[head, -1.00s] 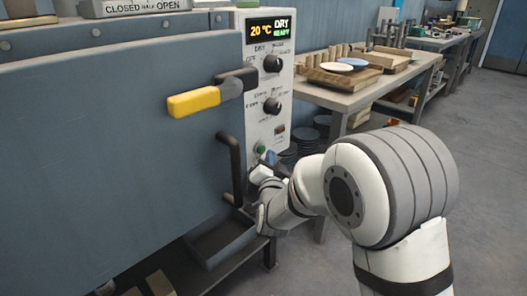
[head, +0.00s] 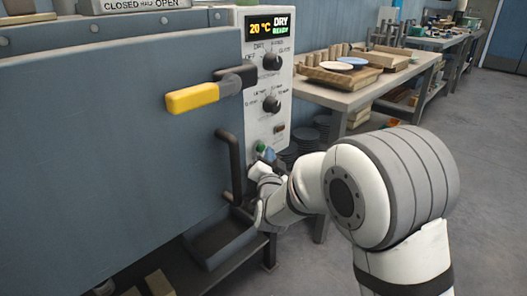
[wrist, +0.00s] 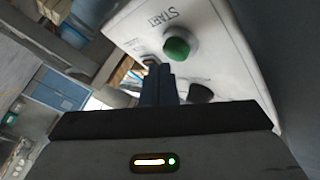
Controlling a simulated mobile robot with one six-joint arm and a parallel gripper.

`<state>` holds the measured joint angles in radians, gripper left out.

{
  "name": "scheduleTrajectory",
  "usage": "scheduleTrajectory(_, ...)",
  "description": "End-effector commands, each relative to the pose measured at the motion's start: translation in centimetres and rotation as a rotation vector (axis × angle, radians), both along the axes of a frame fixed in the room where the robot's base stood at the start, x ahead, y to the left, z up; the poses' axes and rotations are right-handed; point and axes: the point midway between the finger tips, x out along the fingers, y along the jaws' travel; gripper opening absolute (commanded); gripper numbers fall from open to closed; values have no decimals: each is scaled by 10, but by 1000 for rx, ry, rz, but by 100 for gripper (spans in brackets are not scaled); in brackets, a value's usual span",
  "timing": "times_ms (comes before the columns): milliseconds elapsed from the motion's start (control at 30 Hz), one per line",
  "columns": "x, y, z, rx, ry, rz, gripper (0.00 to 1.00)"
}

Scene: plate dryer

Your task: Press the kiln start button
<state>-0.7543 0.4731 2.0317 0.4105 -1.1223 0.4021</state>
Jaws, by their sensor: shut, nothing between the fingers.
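The green start button (head: 261,147) is low on the white control panel (head: 258,95) at the right of the kiln. In the wrist view it is a round green button (wrist: 177,50) beside the word START, standing out from the panel. My gripper (head: 269,155) is at the panel's lower end, just below and right of the button. Its blue fingers (wrist: 157,75) are shut and empty. In the wrist view the tips lie just left of and below the button; contact cannot be told. The display (head: 268,24) reads 20 °C, DRY, READY.
The kiln door (head: 110,130) is closed, with a yellow handle (head: 193,98) and a dark bar handle (head: 231,168) left of my gripper. Two knobs sit above the button. A dark knob (wrist: 200,93) is close to the fingers. A workbench (head: 350,97) stands behind right.

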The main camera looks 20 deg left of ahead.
Motion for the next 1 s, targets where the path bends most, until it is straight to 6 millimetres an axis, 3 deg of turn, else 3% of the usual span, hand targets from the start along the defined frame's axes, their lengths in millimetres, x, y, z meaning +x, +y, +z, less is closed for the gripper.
scheduleTrajectory(1000,0,16,3,-1,-7,16,0)
